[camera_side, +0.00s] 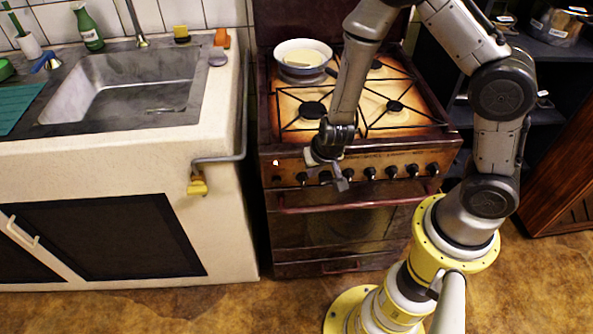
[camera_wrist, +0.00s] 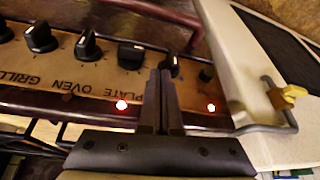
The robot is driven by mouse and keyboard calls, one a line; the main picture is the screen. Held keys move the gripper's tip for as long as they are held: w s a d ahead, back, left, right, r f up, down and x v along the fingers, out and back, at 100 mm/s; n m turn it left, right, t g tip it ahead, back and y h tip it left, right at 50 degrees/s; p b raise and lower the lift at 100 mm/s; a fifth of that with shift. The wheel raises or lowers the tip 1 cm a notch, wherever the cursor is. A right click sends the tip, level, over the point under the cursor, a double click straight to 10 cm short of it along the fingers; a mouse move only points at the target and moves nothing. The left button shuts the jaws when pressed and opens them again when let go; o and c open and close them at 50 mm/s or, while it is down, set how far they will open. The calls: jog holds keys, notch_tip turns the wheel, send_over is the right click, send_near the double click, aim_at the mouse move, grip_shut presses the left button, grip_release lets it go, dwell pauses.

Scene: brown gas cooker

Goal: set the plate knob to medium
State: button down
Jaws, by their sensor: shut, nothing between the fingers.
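The cooker's front panel (camera_side: 400,160) carries a row of black knobs. In the wrist view, the word PLATE is printed close to a black knob (camera_wrist: 130,55) with a pale pointer mark; I cannot tell for certain that the word belongs to this knob. My gripper (camera_side: 342,185) is in front of the left part of the knob row, pointing down. In the wrist view its shut, empty fingers (camera_wrist: 165,72) end close to another black knob (camera_wrist: 173,65), just right of the one by PLATE. I cannot tell whether they touch it. My gripper hides part of the panel.
A white pan (camera_side: 302,52) stands on the back left of the hob. The red oven handle (camera_side: 390,201) runs below the knobs. The sink counter (camera_side: 200,150), with a yellow-ended pipe (camera_side: 197,187), stands to the left.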

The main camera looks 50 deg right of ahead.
jog(key=w+a+r, duration=0.2)
jog(key=a+r, duration=0.1)
jog(key=a, duration=0.3)
jog(key=shift+w+a+r, duration=0.15)
jog(key=shift+a+r, duration=0.05)
jog(key=shift+a, duration=0.05)
jog(key=c, duration=1.3)
grip_release()
jog(key=shift+a+r, duration=0.1)
jog(key=shift+a, duration=0.05)
jog(key=o, duration=0.5)
jog(key=s+d, duration=0.1)
jog(key=s+d+r, duration=0.1)
jog(key=shift+s+g+h, duration=0.3)
jog(key=o, duration=0.4)
jog(key=s+d+r, duration=0.1)
jog(key=s, duration=0.1)
jog(key=s+d+r+m, duration=0.2)
jog(key=s+d+r, duration=0.1)
jog(key=shift+s+g+h, duration=0.3)
jog(key=shift+s, duration=0.05)
jog(key=shift+o, duration=0.2)
send_near(327, 179)
jog(key=shift+x, duration=3.95)
grip_shut()
